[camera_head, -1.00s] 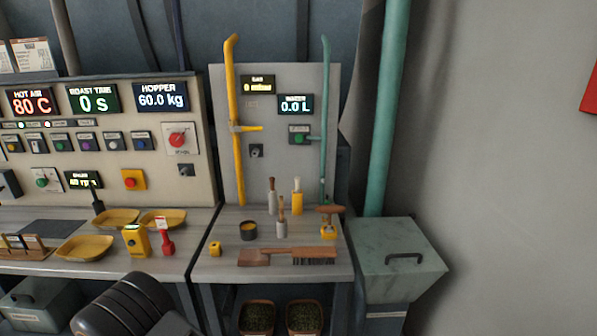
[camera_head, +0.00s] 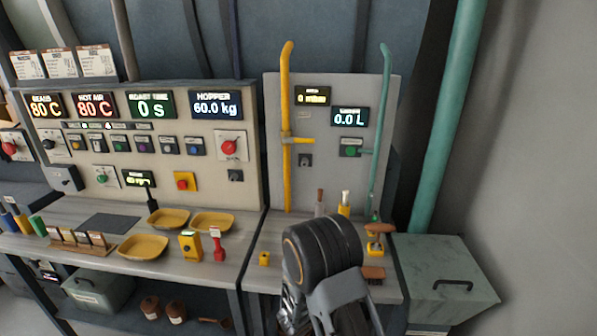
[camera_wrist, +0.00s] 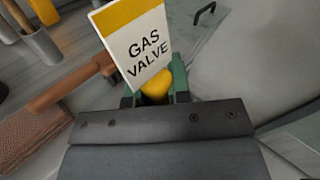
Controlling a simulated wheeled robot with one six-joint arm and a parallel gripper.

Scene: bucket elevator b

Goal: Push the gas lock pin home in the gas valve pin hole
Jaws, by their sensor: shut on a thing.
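In the wrist view my gripper (camera_wrist: 155,94) is shut on a yellow piece (camera_wrist: 157,80), which I take for the gas lock pin. A white tag (camera_wrist: 138,45) with a yellow band, reading "GAS VALVE", stands up from it. The pin's shank is hidden. In the head view my dark wrist hides the fingertips. The yellow gas pipe (camera_head: 287,185) stands on the grey panel behind, with a yellow valve handle (camera_head: 298,140). A small dark fitting (camera_head: 305,160) sits below the handle; I cannot tell whether it is the pin hole. The held pin is apart from the panel.
Slim upright tools (camera_head: 345,203) stand on the counter before the panel. A teal pipe (camera_head: 378,150) rises at the panel's right. A marbled box (camera_head: 445,270) stands right of the counter.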

